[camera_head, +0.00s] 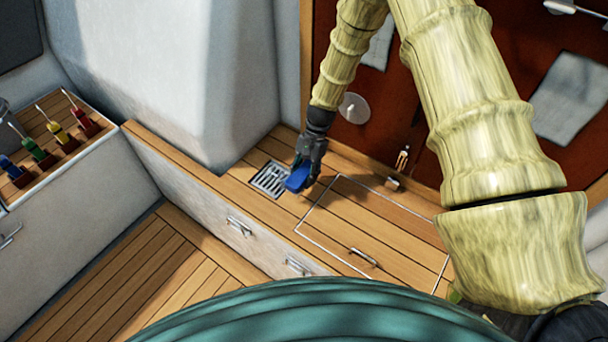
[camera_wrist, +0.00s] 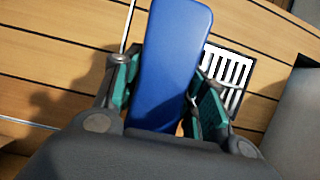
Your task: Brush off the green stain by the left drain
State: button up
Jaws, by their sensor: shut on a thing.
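My gripper (camera_head: 310,151) is shut on a blue brush (camera_head: 298,179), just right of the metal drain grate (camera_head: 269,178) in the wooden bench. In the wrist view the blue brush (camera_wrist: 172,60) sits between the two teal-padded fingers of my gripper (camera_wrist: 165,95). The slotted drain (camera_wrist: 228,75) lies right beside it there. The brush is close over the planks; I cannot tell whether it touches them. No green stain shows in either view; the brush and gripper hide part of the wood by the drain.
A hatch with a handle (camera_head: 362,257) lies right of the drain. A tray with several coloured-handled tools (camera_head: 52,135) stands at the left. A white column (camera_head: 215,80) rises behind the drain. A small latch (camera_head: 392,183) stands by the red-brown wall (camera_head: 375,130).

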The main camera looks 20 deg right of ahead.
aim_at(303, 171)
jog(key=shift+r, duration=0.1)
jog(key=shift+r+p, duration=1.2)
jog(key=shift+r, duration=0.2)
